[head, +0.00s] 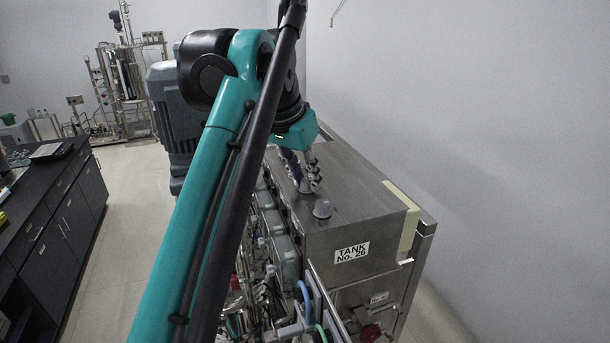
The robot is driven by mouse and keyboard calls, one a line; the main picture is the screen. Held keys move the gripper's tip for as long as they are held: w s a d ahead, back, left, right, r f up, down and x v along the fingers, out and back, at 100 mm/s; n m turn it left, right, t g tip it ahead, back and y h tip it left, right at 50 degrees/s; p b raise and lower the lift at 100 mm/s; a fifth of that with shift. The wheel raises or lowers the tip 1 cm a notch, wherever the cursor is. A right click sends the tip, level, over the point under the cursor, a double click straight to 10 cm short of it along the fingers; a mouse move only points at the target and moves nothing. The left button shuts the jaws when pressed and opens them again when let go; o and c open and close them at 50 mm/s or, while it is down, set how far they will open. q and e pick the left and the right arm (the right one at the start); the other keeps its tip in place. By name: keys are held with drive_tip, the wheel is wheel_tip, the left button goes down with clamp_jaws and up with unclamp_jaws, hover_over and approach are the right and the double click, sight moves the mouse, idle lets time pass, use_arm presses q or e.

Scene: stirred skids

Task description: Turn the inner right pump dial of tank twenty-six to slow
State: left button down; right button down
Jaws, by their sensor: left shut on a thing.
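The tank twenty-six skid (340,225) is a steel cabinet labelled "TANK No. 26" on its near face. My left gripper (306,180) comes down onto the cabinet top from above and is shut on a pump dial, which its fingers mostly hide. A second grey dial (322,209) stands free on the top, nearer to me. The markings around the dials are too small to read, so the held dial's setting does not show. My right gripper is not in view.
Pipes, pump heads and blue and green hoses (303,300) crowd the cabinet's left side. A plain wall (480,130) runs close along its right. A dark lab bench (60,215) stands at the left, with clear floor between. Another steel skid (128,75) stands far back.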

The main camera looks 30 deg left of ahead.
use_arm(q)
drive_tip(key=shift+n, duration=0.3)
drive_tip(key=n, duration=0.1)
drive_tip(key=n+y+p, duration=0.1)
drive_tip(key=shift+d+r+n, duration=0.1)
drive_tip(key=shift+d+n, duration=0.05)
drive_tip(key=shift+n, duration=0.15)
drive_tip(key=n, duration=0.1)
drive_tip(key=n+y+p, duration=0.1)
drive_tip(key=n, duration=0.1)
drive_tip(key=shift+w+d+n+g+y, duration=0.1)
drive_tip(key=shift+n+g+y, duration=0.2)
drive_tip(key=n+g+y+p, duration=0.1)
drive_tip(key=n, duration=0.2)
drive_tip(key=n+g, duration=0.1)
drive_tip(key=n, duration=0.2)
drive_tip(key=shift+w+y+p, duration=0.15)
drive_tip(key=shift+y+p, duration=0.25)
drive_tip(key=n+g, duration=0.1)
drive_tip(key=n, duration=0.2)
drive_tip(key=n+g+p, duration=0.1)
drive_tip(key=n, duration=0.2)
drive_tip(key=shift+w, duration=0.15)
drive_tip(key=n+g, duration=0.2)
drive_tip(key=n, duration=0.3)
drive_tip(key=shift+w, duration=0.1)
drive_tip(key=c, duration=1.3)
unclamp_jaws()
